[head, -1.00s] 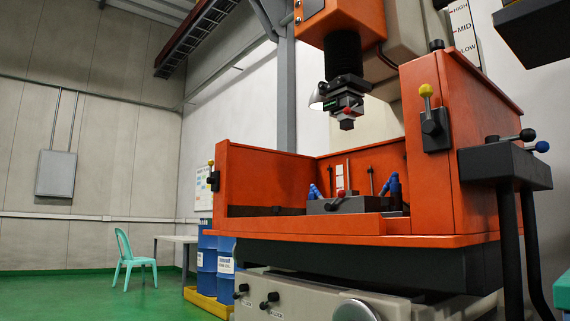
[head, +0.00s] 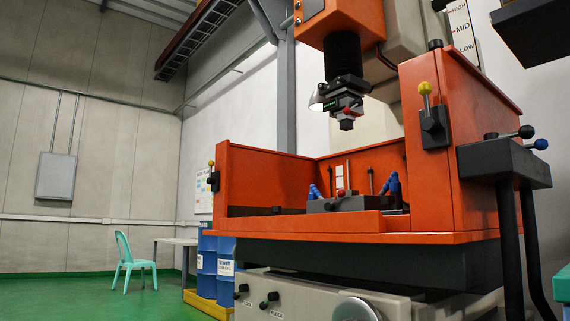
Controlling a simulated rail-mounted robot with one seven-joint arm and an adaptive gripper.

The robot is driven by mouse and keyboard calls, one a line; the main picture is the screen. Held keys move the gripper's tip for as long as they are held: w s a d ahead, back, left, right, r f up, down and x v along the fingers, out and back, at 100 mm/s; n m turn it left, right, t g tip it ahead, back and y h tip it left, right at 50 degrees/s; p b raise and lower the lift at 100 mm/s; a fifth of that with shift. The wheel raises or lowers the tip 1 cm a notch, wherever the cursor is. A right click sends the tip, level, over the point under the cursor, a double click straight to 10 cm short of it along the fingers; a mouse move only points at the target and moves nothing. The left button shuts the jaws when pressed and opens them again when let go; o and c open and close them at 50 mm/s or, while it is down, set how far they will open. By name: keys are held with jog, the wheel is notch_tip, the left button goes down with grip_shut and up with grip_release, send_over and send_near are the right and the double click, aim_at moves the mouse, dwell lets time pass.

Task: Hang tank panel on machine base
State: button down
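The spark erosion machine stands at the right. Its orange work tank shows a left wall (head: 264,180), a right wall (head: 481,150) and a back wall. The tank's front is open above a low orange sill (head: 310,223). A latch with a yellow knob (head: 425,88) sits on the right wall's front end, and a similar yellow-knobbed latch (head: 211,164) is on the left wall. The cream machine base (head: 300,295) with black knobs lies below. I cannot make out a separate loose tank panel. My gripper is not in view.
A tool head (head: 347,100) hangs over a dark fixture (head: 348,203) with blue clamps in the tank. A lever stand (head: 505,165) is in front at right. Blue drums (head: 207,265) stand left of the machine. A green chair (head: 132,262) and open floor lie further left.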

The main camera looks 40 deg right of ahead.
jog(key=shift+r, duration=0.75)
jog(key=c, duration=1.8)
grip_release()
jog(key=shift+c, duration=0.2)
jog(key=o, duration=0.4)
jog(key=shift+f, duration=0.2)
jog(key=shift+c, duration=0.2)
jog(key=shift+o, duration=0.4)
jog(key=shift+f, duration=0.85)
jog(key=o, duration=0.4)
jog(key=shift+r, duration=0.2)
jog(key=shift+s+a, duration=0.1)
